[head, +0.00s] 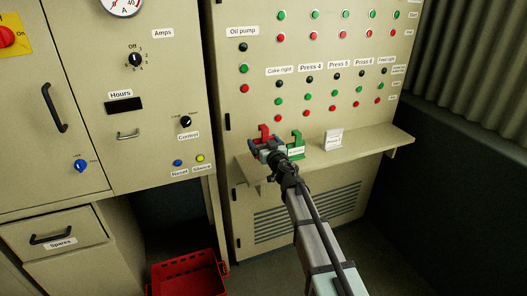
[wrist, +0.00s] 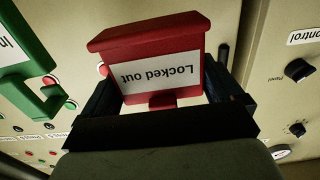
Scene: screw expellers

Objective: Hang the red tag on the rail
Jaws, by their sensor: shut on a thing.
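The red tag (head: 264,131) is held upright just above the left end of the shelf. In the wrist view the red tag (wrist: 150,50) shows upside down, with a white "Locked out" label between the two dark fingers. My gripper (head: 266,149) is shut on it; the fingers also show in the wrist view (wrist: 163,95). A short horizontal metal bar (head: 128,134) is on the panel below "Hours"; I cannot tell whether this is the rail. My gripper is to the right of it, well apart. The tag's lower part is hidden by the gripper in the head view.
A green tag (head: 297,138) stands close to the right of my gripper and shows in the wrist view (wrist: 22,60). A white card (head: 333,139) stands further right on the shelf (head: 372,143). Knobs and buttons surround the bar. A red crate (head: 188,283) is on the floor.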

